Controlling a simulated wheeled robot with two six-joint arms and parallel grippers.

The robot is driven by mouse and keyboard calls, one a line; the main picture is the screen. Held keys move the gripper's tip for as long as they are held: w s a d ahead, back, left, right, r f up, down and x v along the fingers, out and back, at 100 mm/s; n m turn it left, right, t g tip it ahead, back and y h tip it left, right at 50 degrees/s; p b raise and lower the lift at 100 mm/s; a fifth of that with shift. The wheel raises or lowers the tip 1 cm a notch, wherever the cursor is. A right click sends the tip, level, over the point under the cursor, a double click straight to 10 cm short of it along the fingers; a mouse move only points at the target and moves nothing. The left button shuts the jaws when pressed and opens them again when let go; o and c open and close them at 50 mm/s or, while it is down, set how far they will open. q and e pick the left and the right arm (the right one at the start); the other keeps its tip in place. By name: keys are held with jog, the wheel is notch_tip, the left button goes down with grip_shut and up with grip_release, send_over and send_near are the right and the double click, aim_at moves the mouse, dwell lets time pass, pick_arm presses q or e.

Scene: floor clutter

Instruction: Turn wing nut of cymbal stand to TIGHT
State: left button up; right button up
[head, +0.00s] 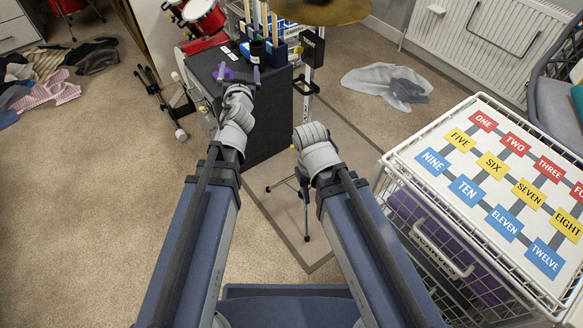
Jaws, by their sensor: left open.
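A brass cymbal (322,11) shows at the top edge, cut off by the frame. Below it is the stand's light upright post (307,82), with a dark block (312,48) near its top. I cannot make out the wing nut. Thin dark tripod legs (306,222) show lower down, partly behind my right arm. My left gripper (240,75) is open, with purple fingertips, over the near part of a dark cabinet (270,122), left of the post. My right arm ends in a bent wrist in front of the post; its gripper is hidden.
A white wire basket unit (437,252) with a word-card top stands close on the right. Clothes (50,75) lie at upper left. Red drums (203,20) stand behind the cabinet.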

pick_arm(q)
notch_tip(320, 180, down, 6)
jog(key=w+d+m+t+h+b, duration=0.1)
jog(key=d+m+h+b, duration=0.2)
jog(key=h+b, duration=0.25)
jog(key=m+g+h+b, duration=0.7)
jog(key=g+b, duration=0.2)
jog(key=b, duration=0.7)
send_near(294, 150)
jog(key=b+x, duration=0.3)
jog(key=x, duration=0.4)
jog(key=shift+w+d, duration=0.1)
jog(key=shift+w, duration=0.05)
jog(key=shift+w+d+f, duration=0.15)
jog(key=shift+w+d, duration=0.1)
jog(key=shift+d, duration=0.2)
pick_arm(e)
notch_tip(294, 150, down, 28)
jog(key=shift+r, duration=0.25)
pick_arm(q)
jog(key=shift+c, duration=0.2)
pick_arm(e)
jog(key=shift+w, duration=0.1)
